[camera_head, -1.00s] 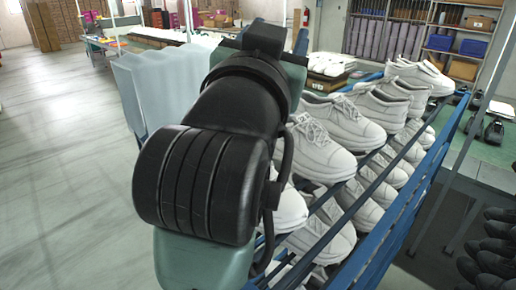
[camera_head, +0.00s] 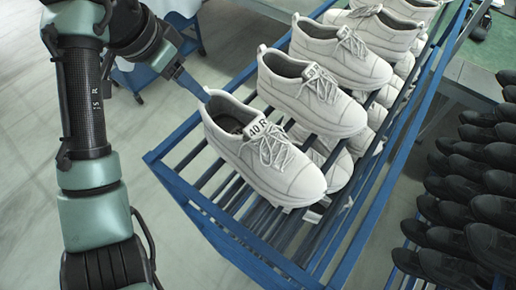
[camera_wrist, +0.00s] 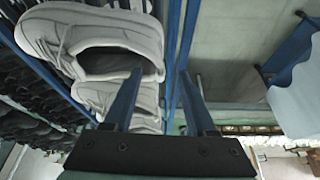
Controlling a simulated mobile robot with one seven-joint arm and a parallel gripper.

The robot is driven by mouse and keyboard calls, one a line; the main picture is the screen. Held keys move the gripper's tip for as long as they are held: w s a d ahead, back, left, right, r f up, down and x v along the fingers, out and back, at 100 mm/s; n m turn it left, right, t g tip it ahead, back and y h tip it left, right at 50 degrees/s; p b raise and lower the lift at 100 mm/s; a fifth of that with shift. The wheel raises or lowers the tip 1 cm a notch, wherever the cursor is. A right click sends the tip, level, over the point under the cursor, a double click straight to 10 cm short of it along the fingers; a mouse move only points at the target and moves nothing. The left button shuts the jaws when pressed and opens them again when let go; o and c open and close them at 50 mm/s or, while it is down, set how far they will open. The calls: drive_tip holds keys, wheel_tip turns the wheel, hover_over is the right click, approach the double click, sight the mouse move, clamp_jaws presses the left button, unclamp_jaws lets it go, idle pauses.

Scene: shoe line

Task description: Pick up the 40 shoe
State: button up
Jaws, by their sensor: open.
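The white shoe (camera_head: 293,183) with a "40 R" tag (camera_head: 262,130) on its tongue sits on the blue rack, first in the top row at the near end. Its toe points to the lower right and its heel to the upper left. My gripper (camera_head: 203,96) is at the heel, coming from the upper left. In the wrist view my gripper (camera_wrist: 160,71) is open, one finger overlapping the shoe's opening and the other beyond the heel edge. The same shoe (camera_wrist: 95,22) fills the upper left there. I cannot tell whether the fingers touch it.
The blue rack (camera_head: 168,178) holds more white shoes (camera_head: 312,92) behind and below the tagged one. Black shoes (camera_head: 468,205) fill another rack at the right. A blue cart (camera_head: 140,80) stands at the upper left.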

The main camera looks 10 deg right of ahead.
drive_tip(key=x, duration=0.2)
drive_tip(key=p+x, duration=0.1)
drive_tip(key=x, duration=0.1)
drive_tip(key=p+x, duration=0.1)
drive_tip(key=x, duration=0.1)
drive_tip(key=shift+w+d, duration=0.1)
drive_tip(key=shift+d, duration=0.2)
drive_tip(key=shift+w+f, duration=0.1)
drive_tip(key=shift+f, duration=0.1)
clamp_jaws()
idle(1.0)
